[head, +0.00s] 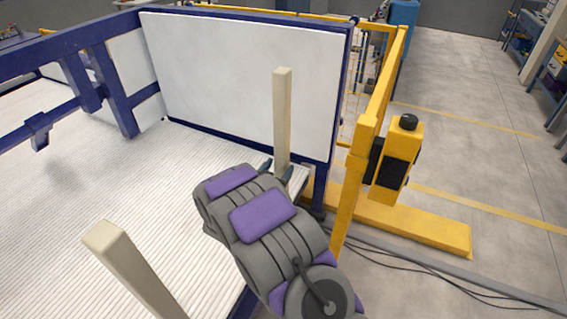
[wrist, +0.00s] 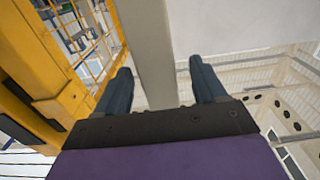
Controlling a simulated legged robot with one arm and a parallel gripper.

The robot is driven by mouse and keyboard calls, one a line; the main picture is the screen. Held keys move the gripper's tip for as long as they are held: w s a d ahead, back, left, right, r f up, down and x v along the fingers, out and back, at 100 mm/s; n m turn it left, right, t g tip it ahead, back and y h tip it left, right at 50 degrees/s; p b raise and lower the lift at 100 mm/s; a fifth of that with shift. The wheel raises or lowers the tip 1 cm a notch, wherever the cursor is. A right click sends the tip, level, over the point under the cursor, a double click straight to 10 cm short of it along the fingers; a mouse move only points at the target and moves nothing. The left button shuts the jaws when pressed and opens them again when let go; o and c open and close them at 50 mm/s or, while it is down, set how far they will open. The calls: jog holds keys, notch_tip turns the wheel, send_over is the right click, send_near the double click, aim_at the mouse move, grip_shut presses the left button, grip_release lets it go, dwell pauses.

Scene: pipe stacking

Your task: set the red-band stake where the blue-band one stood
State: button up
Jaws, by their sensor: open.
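Two pale beige square stakes show in the head view, and no red or blue band is visible on either. The far stake (head: 282,110) stands upright in front of the white panel. The near stake (head: 130,268) is at the lower left, its lower part cut off by the frame. My gripper (head: 277,168) is open at the far stake, whose lower end is hidden behind it. In the wrist view the far stake (wrist: 148,50) passes between the two spread fingers of my gripper (wrist: 160,68), with a gap visible on each side.
A white ribbed platform (head: 80,180) spreads to the left. A blue-framed white panel (head: 235,80) stands behind the far stake. A yellow post (head: 352,180) and yellow control unit (head: 398,160) are close on the right. Cables (head: 430,285) lie on the floor.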

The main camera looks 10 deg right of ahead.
aim_at(284, 139)
jog(key=x, duration=0.4)
jog(key=shift+w+d, duration=0.15)
grip_shut()
dwell(0.6)
jog(key=shift+r+p, duration=2.45)
jog(key=shift+r, duration=2)
